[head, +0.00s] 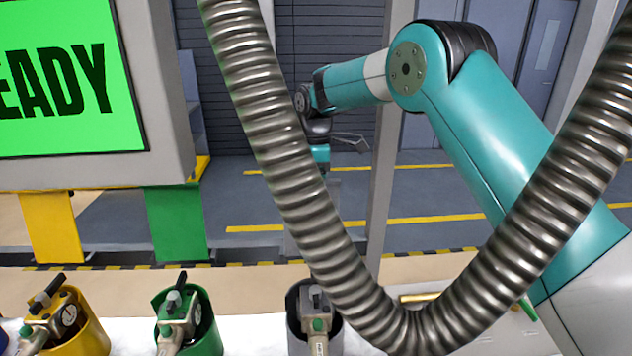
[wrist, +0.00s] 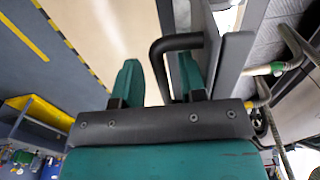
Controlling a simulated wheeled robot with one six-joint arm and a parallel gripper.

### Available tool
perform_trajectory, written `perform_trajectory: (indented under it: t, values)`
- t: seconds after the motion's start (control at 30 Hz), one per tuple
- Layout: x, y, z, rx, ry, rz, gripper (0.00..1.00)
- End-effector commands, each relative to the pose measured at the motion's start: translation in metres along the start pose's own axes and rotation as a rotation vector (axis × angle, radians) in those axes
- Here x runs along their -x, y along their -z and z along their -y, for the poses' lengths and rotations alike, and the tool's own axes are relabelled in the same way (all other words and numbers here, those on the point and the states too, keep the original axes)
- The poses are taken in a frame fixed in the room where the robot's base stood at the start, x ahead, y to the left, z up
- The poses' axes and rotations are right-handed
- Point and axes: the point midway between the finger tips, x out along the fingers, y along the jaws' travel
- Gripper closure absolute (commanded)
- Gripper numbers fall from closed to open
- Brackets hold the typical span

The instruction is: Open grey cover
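In the wrist view, a flat grey panel (wrist: 232,62), which looks like the grey cover, stands edge-on just right of my gripper. A bent black bar handle (wrist: 158,62) reaches out from it to the left. My gripper (wrist: 160,68) has its two teal fingers apart, with the handle's upright part in the gap, nearer the right finger. I cannot tell whether they touch. In the head view, my gripper (head: 322,152) is small and partly hidden by the hose. I cannot make out the cover there.
A thick ribbed metal hose (head: 290,180) loops across the head view. Yellow (head: 88,335), green (head: 208,335) and grey (head: 297,325) holders with nozzles line the front. A green "READY" screen (head: 70,80) stands at left. More nozzles (wrist: 280,68) crowd the wrist view's right.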

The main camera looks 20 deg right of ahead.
Motion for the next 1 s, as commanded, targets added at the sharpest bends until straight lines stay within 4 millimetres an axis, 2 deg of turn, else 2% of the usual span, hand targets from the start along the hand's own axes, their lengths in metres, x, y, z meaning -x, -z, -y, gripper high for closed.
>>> perform_trajectory:
  t: [0.17,0.37,0.43,0.6,0.77,1.0]
  values:
    - [0.016,0.001,-0.002,0.0,-0.007,-0.004,0.62]
    - [0.059,-0.001,-0.001,0.0,-0.008,-0.002,0.62]
    - [0.082,-0.001,-0.001,-0.001,-0.004,-0.003,0.62]
    - [0.111,0.0,0.0,-0.001,0.0,0.0,0.62]
    - [0.119,-0.001,0.0,0.0,0.001,0.001,0.62]
    - [0.119,-0.001,0.0,-0.001,0.001,0.001,0.62]
